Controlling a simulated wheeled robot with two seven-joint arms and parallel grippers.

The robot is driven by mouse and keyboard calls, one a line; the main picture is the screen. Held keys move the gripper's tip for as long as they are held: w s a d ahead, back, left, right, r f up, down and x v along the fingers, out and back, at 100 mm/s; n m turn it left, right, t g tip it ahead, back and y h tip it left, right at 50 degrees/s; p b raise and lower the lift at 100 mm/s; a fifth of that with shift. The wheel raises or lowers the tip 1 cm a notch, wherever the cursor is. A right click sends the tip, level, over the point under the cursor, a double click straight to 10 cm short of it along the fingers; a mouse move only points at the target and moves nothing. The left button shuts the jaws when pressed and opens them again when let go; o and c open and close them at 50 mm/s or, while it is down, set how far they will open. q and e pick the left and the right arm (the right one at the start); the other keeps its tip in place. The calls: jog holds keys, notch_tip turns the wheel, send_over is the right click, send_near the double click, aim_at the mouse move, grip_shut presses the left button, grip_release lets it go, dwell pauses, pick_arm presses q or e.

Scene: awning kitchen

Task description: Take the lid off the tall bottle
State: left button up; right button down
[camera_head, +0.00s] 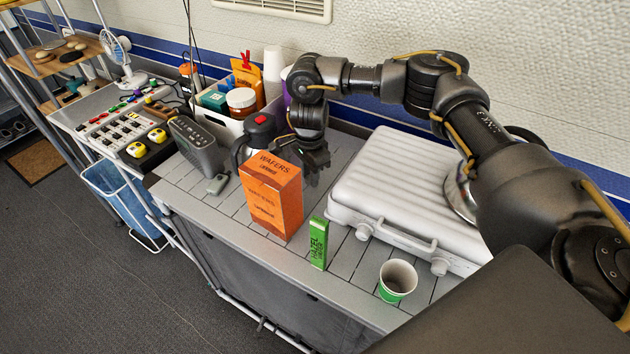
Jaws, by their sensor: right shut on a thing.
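My right arm reaches in from the right over a silver case. My right gripper (312,172) points down over the counter, just behind an orange wafers box (272,195). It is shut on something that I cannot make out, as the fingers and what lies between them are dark. A black vessel with a red top piece (260,121) stands just left of the gripper. I cannot tell whether they touch. A purple upright thing (286,88) with a pale top shows behind it, partly hidden by my arm. I cannot tell which of these is the tall bottle, and no separate lid is clear. My left gripper is out of view.
The ribbed silver case (400,185) fills the counter's right part. A green hazel box (318,243) and a paper cup (397,280) stand near the front edge. A white caddy (222,118) with jars is behind. Bare slats (225,205) lie left of the wafers box.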

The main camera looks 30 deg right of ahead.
aim_at(310, 193)
jog(key=shift+s+a+f, duration=0.1)
jog(key=shift+f, duration=0.3)
notch_tip(310, 193, down, 3)
jog(key=shift+r, duration=0.2)
jog(key=shift+f, duration=0.4)
jog(key=shift+r, duration=0.1)
jog(key=shift+f, duration=0.3)
jog(key=c, duration=1.1)
grip_release()
jog(key=shift+r, duration=0.1)
jog(key=shift+c, duration=0.2)
